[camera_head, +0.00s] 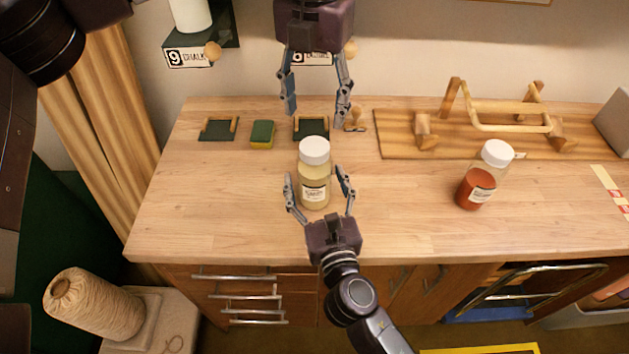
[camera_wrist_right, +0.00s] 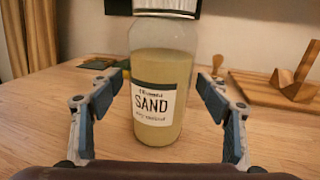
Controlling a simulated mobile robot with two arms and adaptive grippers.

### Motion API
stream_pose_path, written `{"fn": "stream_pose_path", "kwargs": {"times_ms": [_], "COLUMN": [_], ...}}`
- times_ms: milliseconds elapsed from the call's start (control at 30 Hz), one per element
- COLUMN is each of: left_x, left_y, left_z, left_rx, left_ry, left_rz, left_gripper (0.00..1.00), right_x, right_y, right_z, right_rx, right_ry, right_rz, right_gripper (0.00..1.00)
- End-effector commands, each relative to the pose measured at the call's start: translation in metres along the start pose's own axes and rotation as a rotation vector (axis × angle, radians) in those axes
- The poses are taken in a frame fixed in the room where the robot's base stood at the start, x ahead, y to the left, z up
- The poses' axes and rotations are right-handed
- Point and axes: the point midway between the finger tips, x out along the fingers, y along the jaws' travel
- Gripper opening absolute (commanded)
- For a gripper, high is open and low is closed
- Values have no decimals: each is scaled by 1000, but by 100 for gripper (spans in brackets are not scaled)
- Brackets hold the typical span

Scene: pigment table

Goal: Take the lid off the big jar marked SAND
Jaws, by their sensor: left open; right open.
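The big jar (camera_head: 314,188) with pale sand-coloured contents stands upright on the table. Its white lid (camera_head: 315,150) is on. In the right wrist view the jar (camera_wrist_right: 160,75) has a label reading SAND, and its top is cut off. My right gripper (camera_head: 315,175) is open, with one finger on each side of the jar; gaps show between fingers and glass in the wrist view. My left gripper (camera_head: 316,113) is open and empty, pointing down, and appears just above the lid in the head view. Its exact height over the lid is hard to tell.
A white-lidded jar with red contents (camera_head: 482,180) stands to the right. Behind are a wooden rack on a board (camera_head: 395,147), a green and yellow sponge (camera_head: 262,134) and dark green pads (camera_head: 218,128). The table's front left is clear.

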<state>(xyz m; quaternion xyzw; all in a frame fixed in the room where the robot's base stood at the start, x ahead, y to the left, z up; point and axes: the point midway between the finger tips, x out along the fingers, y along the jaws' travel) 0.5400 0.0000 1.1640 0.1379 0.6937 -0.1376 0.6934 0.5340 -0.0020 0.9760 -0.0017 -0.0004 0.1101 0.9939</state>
Motion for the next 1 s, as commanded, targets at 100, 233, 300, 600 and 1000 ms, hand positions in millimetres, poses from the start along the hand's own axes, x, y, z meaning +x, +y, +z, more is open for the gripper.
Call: {"fn": "stream_pose_path", "kwargs": {"times_ms": [100, 233, 300, 600, 1000], "left_x": [0, 0, 0, 0, 0], "left_y": [0, 0, 0, 0, -1], "left_z": [0, 0, 0, 0, 0], "left_rx": [1, 1, 1, 1, 74], "left_ry": [0, 0, 0, 0, 0], "left_rz": [0, 0, 0, 0, 0], "left_gripper": [55, 55, 55, 55, 55], "right_x": [0, 0, 0, 0, 0], "right_y": [0, 0, 0, 0, 0], "right_z": [0, 0, 0, 0, 1], "right_rx": [0, 0, 0, 0, 0], "right_ry": [1, 0, 0, 0, -1], "right_rz": [0, 0, 0, 0, 0], "right_gripper": [71, 66, 58, 25, 0]}}
